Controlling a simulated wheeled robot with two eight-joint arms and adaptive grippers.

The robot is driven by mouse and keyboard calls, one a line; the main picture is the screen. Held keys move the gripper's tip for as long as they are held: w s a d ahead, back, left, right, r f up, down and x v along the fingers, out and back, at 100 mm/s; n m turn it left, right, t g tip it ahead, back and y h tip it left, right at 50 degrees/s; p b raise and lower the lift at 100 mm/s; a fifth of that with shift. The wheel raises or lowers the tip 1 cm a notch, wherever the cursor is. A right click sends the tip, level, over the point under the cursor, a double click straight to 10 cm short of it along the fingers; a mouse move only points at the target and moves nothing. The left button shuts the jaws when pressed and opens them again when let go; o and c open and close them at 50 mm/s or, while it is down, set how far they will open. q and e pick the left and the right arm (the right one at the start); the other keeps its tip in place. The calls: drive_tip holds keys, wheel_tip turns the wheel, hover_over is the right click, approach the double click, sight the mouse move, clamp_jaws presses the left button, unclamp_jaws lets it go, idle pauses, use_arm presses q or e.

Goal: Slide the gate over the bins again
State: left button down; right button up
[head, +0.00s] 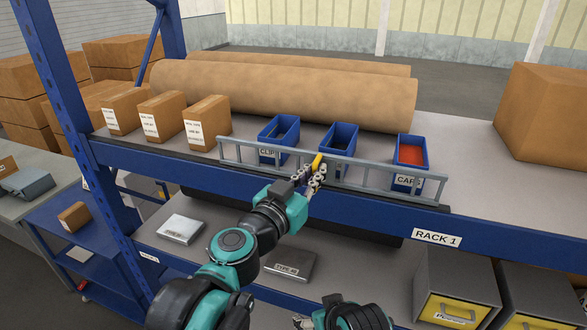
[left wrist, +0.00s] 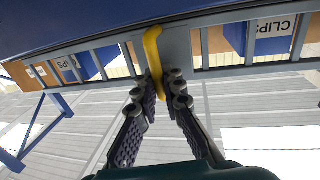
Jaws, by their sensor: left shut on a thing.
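The grey ladder-like gate (head: 372,183) stands along the front edge of the rack shelf. It spans in front of three blue bins: the left one labelled CLIPS (head: 279,133), a middle one (head: 339,139) and the right one labelled CAP-something (head: 411,154), with orange-red inside. My left gripper (head: 312,178) is shut on the gate's yellow handle (head: 318,160), in front of the middle bin. In the left wrist view the fingers (left wrist: 164,88) close around the lower part of the yellow handle (left wrist: 152,50). My right gripper (head: 303,322) is low at the bottom edge, mostly cut off.
Several labelled cartons (head: 207,123) stand left of the bins, with long brown rolls (head: 290,90) behind. A large carton (head: 543,112) sits at the right. The shelf right of the gate is clear. A blue rack post (head: 75,110) rises at the left.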

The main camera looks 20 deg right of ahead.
use_arm(q)
drive_tip(key=shift+s+d, duration=0.15)
drive_tip(key=shift+d, duration=0.05)
drive_tip(key=c, duration=1.6)
unclamp_jaws()
drive_tip(key=shift+a, duration=0.1)
drive_tip(key=v, duration=1.1)
drive_tip(key=shift+s+a, duration=0.25)
drive_tip(key=shift+s, duration=0.05)
